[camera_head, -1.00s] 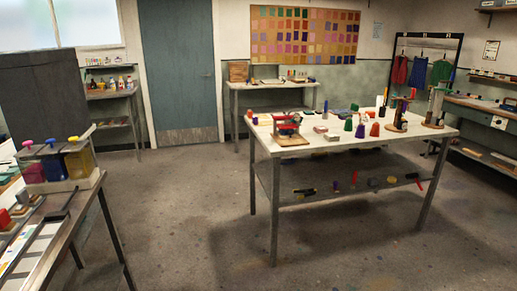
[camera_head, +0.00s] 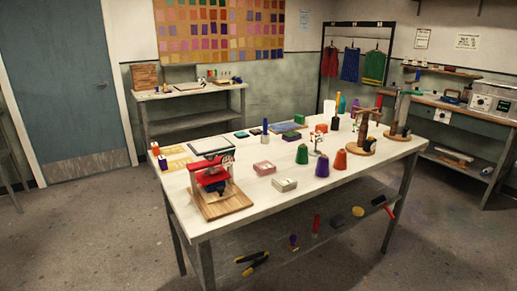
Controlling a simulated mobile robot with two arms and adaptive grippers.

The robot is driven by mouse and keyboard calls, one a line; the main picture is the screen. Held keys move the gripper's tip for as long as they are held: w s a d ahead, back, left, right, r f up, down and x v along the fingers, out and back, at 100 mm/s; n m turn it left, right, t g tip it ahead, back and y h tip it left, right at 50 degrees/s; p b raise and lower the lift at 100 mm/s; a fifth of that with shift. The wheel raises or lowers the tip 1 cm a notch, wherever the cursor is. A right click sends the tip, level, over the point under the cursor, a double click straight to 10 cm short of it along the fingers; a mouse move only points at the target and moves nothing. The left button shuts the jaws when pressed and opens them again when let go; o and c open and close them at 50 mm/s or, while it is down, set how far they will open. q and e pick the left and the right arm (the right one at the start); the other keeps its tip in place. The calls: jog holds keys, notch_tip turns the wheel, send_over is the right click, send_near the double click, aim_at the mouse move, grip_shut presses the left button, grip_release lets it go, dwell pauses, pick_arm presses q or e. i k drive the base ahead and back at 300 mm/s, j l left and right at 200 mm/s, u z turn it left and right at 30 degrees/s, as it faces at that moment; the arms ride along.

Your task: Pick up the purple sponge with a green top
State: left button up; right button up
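I cannot clearly make out a purple sponge with a green top. Several small blocks lie on the white-topped work table (camera_head: 225,222). A small green-topped block (camera_head: 290,136) with a dark side lies near the table's middle; its side colour is too small to tell. A green block (camera_head: 300,119) lies at the far edge. A small purple block (camera_head: 162,162) stands at the table's left end. A pink block (camera_head: 264,168) and a pale grey block (camera_head: 284,184) lie nearer the front. Neither of my grippers is in view.
A red press on a wooden board (camera_head: 220,203) stands at the table's front left corner. Green, purple and orange thread cones (camera_head: 322,167) and wooden stands (camera_head: 365,145) fill the right part. Tools lie on the lower shelf. Floor (camera_head: 85,235) at the left is clear.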

aim_at(290, 137)
jog(key=i+l, duration=0.15)
jog(key=i, duration=0.6)
jog(key=i+l+u, duration=0.1)
jog(key=u, duration=0.3)
jog(key=i+l+u, duration=0.1)
jog(key=l+u, duration=0.45)
jog(key=u, duration=0.2)
